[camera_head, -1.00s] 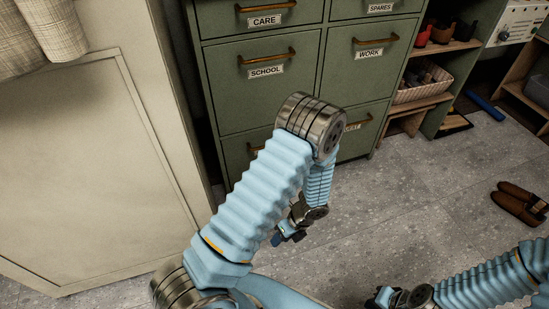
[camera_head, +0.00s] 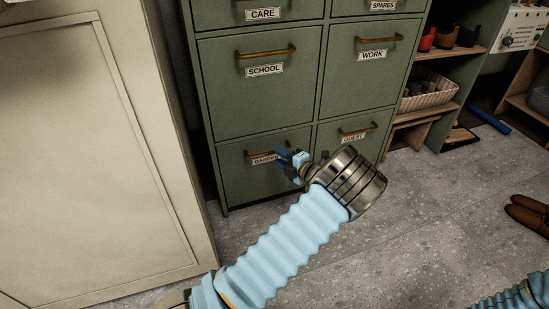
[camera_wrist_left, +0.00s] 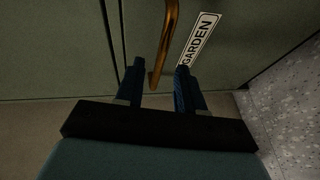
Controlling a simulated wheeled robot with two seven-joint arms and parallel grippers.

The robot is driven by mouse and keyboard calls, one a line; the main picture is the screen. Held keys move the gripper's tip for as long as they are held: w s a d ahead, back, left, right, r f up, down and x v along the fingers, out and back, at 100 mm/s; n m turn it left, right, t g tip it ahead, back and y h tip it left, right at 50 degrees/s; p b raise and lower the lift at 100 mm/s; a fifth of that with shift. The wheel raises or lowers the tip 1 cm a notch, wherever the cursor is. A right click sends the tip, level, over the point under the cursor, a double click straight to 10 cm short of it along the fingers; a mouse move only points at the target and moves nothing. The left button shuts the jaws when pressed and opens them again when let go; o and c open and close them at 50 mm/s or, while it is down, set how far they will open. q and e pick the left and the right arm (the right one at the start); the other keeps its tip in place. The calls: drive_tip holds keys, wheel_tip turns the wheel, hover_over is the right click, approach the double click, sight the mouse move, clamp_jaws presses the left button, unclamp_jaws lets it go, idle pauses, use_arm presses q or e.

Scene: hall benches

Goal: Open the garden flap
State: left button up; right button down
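The garden flap (camera_head: 250,184) is the green lower-left front of the cabinet, and it looks shut. Its GARDEN label (camera_wrist_left: 199,40) and brass handle (camera_wrist_left: 168,38) show in the left wrist view. My left gripper (camera_head: 285,158) is at the flap's upper right and hides part of the handle and label in the head view. In the left wrist view its dark blue fingers (camera_wrist_left: 159,80) are apart, one on each side of the handle's near end, with visible gaps. My right gripper is not in view; only a bit of its arm shows at bottom right.
The SCHOOL front (camera_head: 262,95) is above and the GUEST front (camera_head: 338,154) is to the right, both shut. A pale panelled unit (camera_head: 95,150) stands close on the left. Grey floor (camera_head: 400,220) lies clear in front. Brown shoes (camera_head: 529,214) are at the right.

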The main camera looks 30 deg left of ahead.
sight(272, 153)
use_arm(q)
drive_tip(key=shift+x, duration=1.6)
drive_tip(key=shift+c, duration=0.5)
clamp_jaws()
